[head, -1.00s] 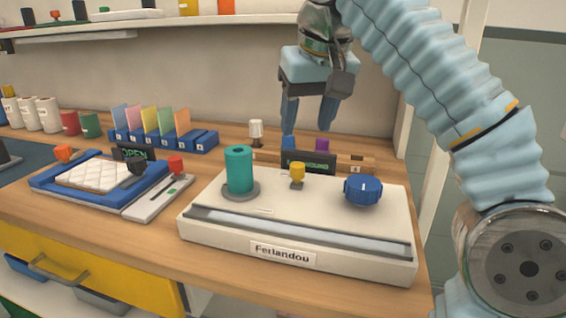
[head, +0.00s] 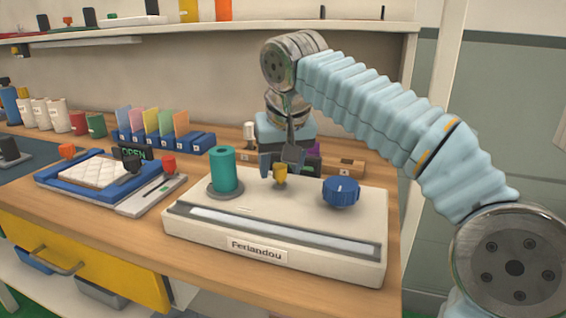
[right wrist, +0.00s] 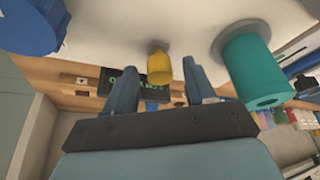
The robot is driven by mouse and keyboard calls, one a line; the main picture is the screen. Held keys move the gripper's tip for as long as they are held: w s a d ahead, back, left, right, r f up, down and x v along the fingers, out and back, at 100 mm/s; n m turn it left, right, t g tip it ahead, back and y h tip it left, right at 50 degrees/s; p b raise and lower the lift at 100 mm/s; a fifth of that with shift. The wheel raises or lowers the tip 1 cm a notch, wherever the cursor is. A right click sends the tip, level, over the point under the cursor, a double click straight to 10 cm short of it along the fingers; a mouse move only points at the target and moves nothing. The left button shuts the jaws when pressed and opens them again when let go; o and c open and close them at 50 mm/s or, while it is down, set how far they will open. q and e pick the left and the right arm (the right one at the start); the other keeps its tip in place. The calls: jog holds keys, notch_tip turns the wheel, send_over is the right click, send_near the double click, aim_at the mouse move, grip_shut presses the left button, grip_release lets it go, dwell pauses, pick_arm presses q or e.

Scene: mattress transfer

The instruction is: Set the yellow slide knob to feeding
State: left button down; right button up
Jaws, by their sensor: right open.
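The yellow slide knob (head: 280,177) stands on top of the white machine labelled "Ferlandou" (head: 200,236), between a teal cylinder (head: 223,170) and a blue dial (head: 341,191). My right gripper (head: 279,162) is low over the machine, open, with its fingers on either side of the knob. In the right wrist view the knob (right wrist: 159,68) shows between the two fingers, with gaps on both sides and no visible contact. A dark display (head: 312,163) with green text behind the knob is partly hidden by my gripper. My left gripper is out of view.
A blue-framed tray (head: 50,183) holding a white quilted pad (head: 94,173) lies to the left. A rack of coloured cards (head: 200,142) stands behind. A shelf (head: 230,25) runs along the wall above. A wooden block (head: 350,166) sits behind the machine.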

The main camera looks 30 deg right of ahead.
grip_shut()
jog(key=shift+s+a+b, duration=0.55)
jog(key=shift+s+a, duration=1.05)
jog(key=shift+a, duration=0.25)
grip_release()
jog(key=shift+r, duration=0.1)
